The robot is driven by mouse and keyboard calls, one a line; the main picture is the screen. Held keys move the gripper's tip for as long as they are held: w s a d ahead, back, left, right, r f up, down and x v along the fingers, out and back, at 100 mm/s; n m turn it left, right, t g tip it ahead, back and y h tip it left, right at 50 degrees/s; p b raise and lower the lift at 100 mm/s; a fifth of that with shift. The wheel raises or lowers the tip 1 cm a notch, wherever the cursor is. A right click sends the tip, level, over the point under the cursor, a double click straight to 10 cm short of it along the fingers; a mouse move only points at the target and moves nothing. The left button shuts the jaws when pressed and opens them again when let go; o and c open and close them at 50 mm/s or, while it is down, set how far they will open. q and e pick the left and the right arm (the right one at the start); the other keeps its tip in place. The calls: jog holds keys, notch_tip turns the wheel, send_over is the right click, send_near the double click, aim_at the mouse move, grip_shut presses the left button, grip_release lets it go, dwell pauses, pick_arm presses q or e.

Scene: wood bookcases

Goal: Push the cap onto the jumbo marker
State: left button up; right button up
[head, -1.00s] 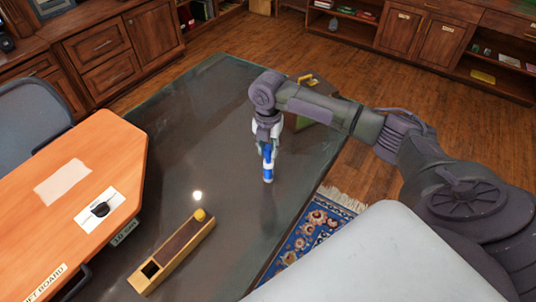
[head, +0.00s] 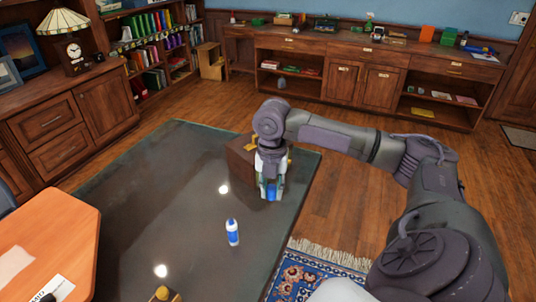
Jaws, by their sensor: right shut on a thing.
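The jumbo marker (head: 232,233), white with blue on it, stands upright on the dark glossy table. My right gripper (head: 271,191) is to its right and farther back, apart from it. The gripper is shut on a blue piece (head: 272,193) that looks like the cap; its fingers hide part of it. I cannot tell how high the piece is above the table. My left gripper is not in view.
A brown box (head: 240,157) stands behind my right gripper at the table's far end. An orange desk (head: 50,240) is at the left. The dark table (head: 150,200) is clear around the marker. A patterned rug (head: 300,275) lies on the floor.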

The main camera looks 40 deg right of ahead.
jog(key=s+a+m, duration=0.3)
jog(key=a+m, duration=0.8)
jog(key=m, duration=0.1)
jog(key=s+a+m, duration=0.3)
jog(key=a+m, duration=0.7)
jog(key=m, duration=0.3)
jog(key=shift+s+a+r, duration=0.25)
jog(key=shift+a+r, duration=0.1)
jog(key=shift+r, duration=0.1)
